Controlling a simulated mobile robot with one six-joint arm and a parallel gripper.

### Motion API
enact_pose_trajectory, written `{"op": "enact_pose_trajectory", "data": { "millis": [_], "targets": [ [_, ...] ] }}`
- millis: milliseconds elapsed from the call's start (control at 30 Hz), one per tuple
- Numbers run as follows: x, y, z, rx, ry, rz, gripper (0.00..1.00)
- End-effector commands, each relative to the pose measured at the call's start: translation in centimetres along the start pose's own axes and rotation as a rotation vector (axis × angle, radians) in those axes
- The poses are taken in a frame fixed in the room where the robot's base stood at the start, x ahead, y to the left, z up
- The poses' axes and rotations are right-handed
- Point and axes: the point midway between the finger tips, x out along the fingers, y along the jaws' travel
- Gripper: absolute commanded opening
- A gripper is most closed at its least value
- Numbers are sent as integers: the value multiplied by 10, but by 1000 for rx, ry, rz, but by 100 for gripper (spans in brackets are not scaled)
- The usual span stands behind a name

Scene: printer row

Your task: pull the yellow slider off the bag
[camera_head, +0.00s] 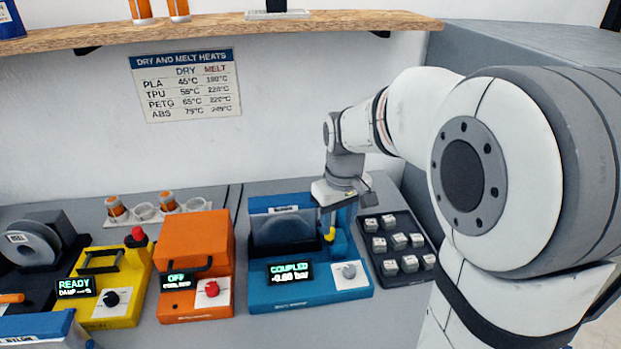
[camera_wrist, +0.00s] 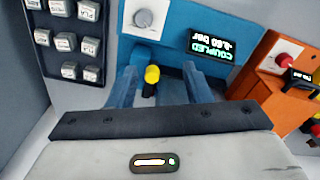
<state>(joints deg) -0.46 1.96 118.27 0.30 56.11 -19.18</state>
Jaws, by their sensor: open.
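A small yellow piece (camera_head: 330,234), which looks like the slider, is at the right side of the blue machine (camera_head: 305,293). In the wrist view the yellow slider (camera_wrist: 152,75) shows between my two blue fingers, with a gap on each side. My gripper (camera_wrist: 158,82) is open and empty. In the head view my gripper (camera_head: 327,222) points down at the machine's right part. A dark rounded shape (camera_head: 282,231) sits in the blue machine's upper part; I cannot tell whether it is the bag. The machine's display (camera_head: 290,271) reads COUPLED.
A dark tray (camera_head: 395,279) of several small labelled blocks lies right of the blue machine. An orange machine (camera_head: 195,250) stands close on its left, then a yellow machine (camera_head: 121,290). A wooden shelf (camera_head: 200,34) runs above along the wall.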

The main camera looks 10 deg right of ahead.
Motion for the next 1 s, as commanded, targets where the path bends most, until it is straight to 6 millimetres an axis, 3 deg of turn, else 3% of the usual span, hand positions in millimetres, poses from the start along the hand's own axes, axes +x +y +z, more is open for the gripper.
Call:
{"op": "enact_pose_trajectory", "data": {
  "millis": [100,300,467,800,1000],
  "targets": [
    [3,12,-33,-67,-35,-16,45],
    [14,22,-58,-128,-59,-29,45],
    [28,22,-60,-138,-65,-32,45],
    [80,21,-56,-136,-65,-32,45],
    [92,21,-55,-135,-62,-30,45]
  ]
}}
